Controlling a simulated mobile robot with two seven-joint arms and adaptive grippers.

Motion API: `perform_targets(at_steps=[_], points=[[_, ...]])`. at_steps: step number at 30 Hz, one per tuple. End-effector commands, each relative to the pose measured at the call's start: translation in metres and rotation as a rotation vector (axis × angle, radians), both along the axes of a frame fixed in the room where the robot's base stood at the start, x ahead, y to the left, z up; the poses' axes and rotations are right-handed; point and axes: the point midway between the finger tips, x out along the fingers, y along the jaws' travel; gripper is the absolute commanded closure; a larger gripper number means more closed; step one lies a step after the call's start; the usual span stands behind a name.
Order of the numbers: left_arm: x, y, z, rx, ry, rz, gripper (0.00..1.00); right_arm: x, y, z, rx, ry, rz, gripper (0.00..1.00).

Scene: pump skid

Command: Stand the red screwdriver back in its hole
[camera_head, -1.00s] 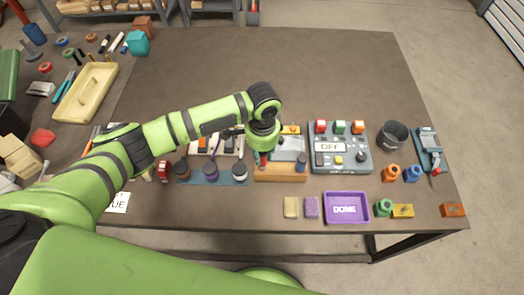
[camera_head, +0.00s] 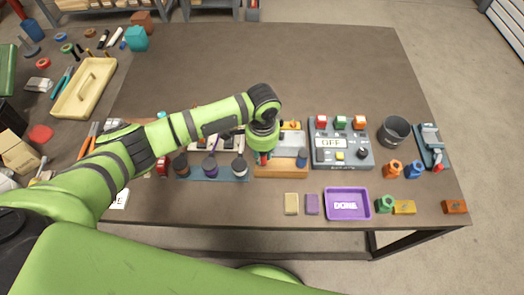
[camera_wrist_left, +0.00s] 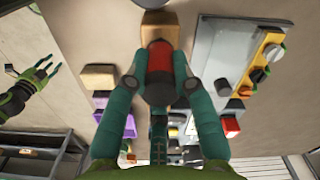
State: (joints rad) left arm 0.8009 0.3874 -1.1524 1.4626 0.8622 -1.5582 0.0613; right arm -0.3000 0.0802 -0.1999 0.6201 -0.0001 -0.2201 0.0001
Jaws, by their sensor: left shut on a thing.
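The red screwdriver (camera_wrist_left: 158,72) has a red and black handle and sits between the teal fingers of my left gripper (camera_wrist_left: 160,85), which is shut on it. In the head view my left gripper (camera_head: 263,158) is over the left end of the wooden block (camera_head: 282,172), and only a little red shows below the wrist. Part of the tan block (camera_wrist_left: 158,30) shows beyond the handle in the left wrist view. The screwdriver's tip and the hole are hidden, so I cannot tell whether it is in. My right gripper (camera_wrist_left: 40,72) shows at the left wrist view's left edge, fingers apart.
A blue-handled tool (camera_head: 302,158) stands at the block's right end. A purple tray (camera_head: 347,215) lies in front. The table's far half is clear.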

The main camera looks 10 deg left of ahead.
Motion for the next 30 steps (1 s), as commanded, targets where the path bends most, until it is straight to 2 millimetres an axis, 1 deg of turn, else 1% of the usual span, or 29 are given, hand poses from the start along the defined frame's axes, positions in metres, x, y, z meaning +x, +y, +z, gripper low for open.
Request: perform_targets(at_steps=[2, 3, 4, 5, 14, 17, 20, 30], points=[[0.000, 0.000, 0.001, -0.001, -0.001, 0.000, 1.00, 0.000, 0.000, 0.000, 0.000, 0.000, 0.000, 0.60], [0.000, 0.000, 0.001, -0.001, -0.001, 0.000, 0.67, 0.000, 0.000, 0.000, 0.000, 0.000, 0.000, 0.60], [0.000, 0.000, 0.001, -0.001, -0.001, 0.000, 0.55, 0.000, 0.000, 0.000, 0.000, 0.000, 0.000, 0.60], [0.000, 0.000, 0.001, -0.001, -0.001, 0.000, 0.47, 0.000, 0.000, 0.000, 0.000, 0.000, 0.000, 0.60], [0.000, 0.000, 0.001, 0.000, 0.000, 0.000, 0.47, 0.001, -0.002, 0.000, -0.002, 0.000, 0.001, 0.60], [0.000, 0.000, 0.005, -0.001, -0.001, 0.000, 0.47, 0.001, -0.002, 0.000, -0.003, -0.001, 0.002, 0.60], [0.001, -0.001, 0.017, -0.002, -0.003, 0.000, 0.47, 0.001, -0.001, 0.000, -0.002, 0.000, 0.001, 0.60], [0.001, -0.001, 0.088, -0.002, -0.004, -0.001, 0.47, 0.000, 0.000, 0.000, 0.000, 0.000, 0.000, 0.60]])
